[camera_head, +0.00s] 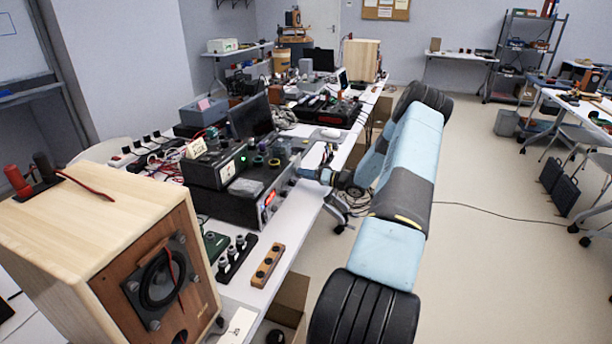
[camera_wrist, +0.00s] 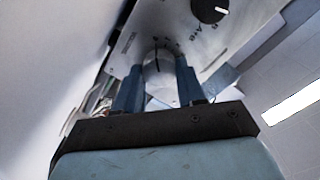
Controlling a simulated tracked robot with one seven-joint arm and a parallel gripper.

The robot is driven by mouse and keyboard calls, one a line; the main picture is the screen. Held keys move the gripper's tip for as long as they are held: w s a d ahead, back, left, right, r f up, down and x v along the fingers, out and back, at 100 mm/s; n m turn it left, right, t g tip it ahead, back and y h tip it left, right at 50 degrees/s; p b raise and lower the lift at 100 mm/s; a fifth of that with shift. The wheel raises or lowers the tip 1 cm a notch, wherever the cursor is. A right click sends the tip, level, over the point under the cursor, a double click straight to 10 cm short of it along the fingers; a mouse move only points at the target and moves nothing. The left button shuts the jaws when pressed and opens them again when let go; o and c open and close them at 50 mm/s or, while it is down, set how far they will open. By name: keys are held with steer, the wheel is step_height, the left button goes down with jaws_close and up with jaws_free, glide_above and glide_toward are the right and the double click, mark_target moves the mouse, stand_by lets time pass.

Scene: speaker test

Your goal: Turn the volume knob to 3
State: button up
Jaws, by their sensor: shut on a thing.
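The silver panel (camera_wrist: 205,42) of the device fills the top of the wrist view, with a label that seems to read VOLUME. A pale grey round volume knob (camera_wrist: 160,84) with a dark line on it sits between the two blue fingers of my gripper (camera_wrist: 159,66). The fingers are shut on its sides. The number the line points to is too small to read. In the head view my gripper (camera_head: 312,173) reaches left to the front of the black stacked equipment (camera_head: 236,207), and the knob is hidden there.
A black knob (camera_wrist: 209,10) with a white mark sits on the same panel, near an A+B label. A wooden speaker (camera_head: 85,215) stands at the near left of the white bench. A row of small knobs (camera_head: 236,254) and a wooden strip (camera_head: 267,266) lie nearby. Floor at right is mostly clear.

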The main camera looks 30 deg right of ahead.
steer(key=shift+d+m, duration=0.1)
steer(key=shift+m, duration=0.3)
steer(key=m, duration=0.3)
steer(key=shift+f+m, duration=0.1)
steer(key=shift+m, duration=0.2)
steer(key=m, duration=0.3)
steer(key=shift+d+m, duration=0.1)
steer(key=shift+m, duration=0.2)
steer(key=m, duration=0.4)
steer(key=shift+f, duration=0.15)
steer(key=shift+f+m, duration=0.1)
steer(key=shift+m, duration=1.8)
steer(key=o, duration=0.8)
steer(key=shift+f, duration=0.1)
steer(key=shift+o, duration=1.2)
